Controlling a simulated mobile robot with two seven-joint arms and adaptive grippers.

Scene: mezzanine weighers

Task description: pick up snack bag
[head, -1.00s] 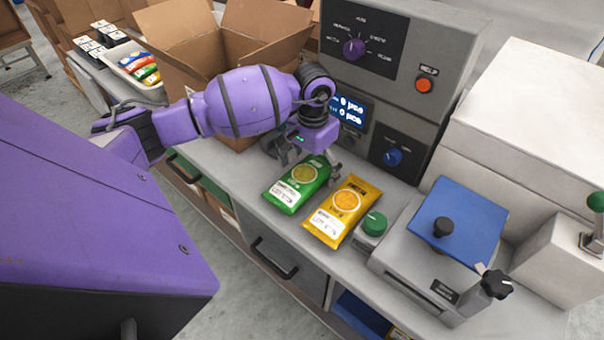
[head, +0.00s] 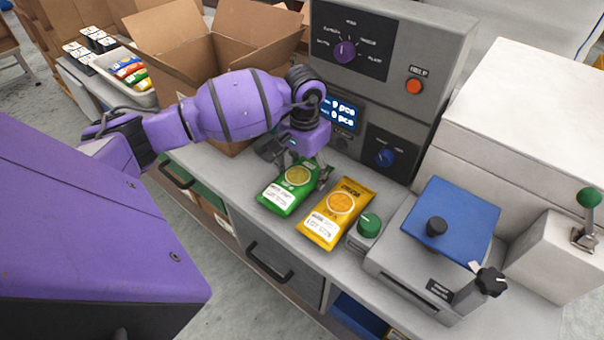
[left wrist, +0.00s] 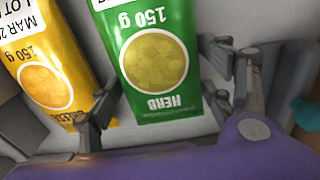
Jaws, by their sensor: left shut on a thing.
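A green snack bag labelled HERB (head: 287,190) lies on the grey counter, and its printed face shows in the left wrist view (left wrist: 155,65). A yellow snack bag (head: 336,212) lies just to its right and also shows in the left wrist view (left wrist: 42,75). My left gripper (head: 305,174) is over the far end of the green bag, shut on it, with a finger at each side in the left wrist view (left wrist: 165,112). The bag still appears to lie on or very near the counter. My right gripper is not in view.
An open cardboard box (head: 205,55) stands behind my left arm. A grey control panel (head: 385,75) rises behind the bags. A green knob (head: 369,224) and a weigher with a blue plate (head: 452,220) are to the right. A white tray of bags (head: 145,97) is far left.

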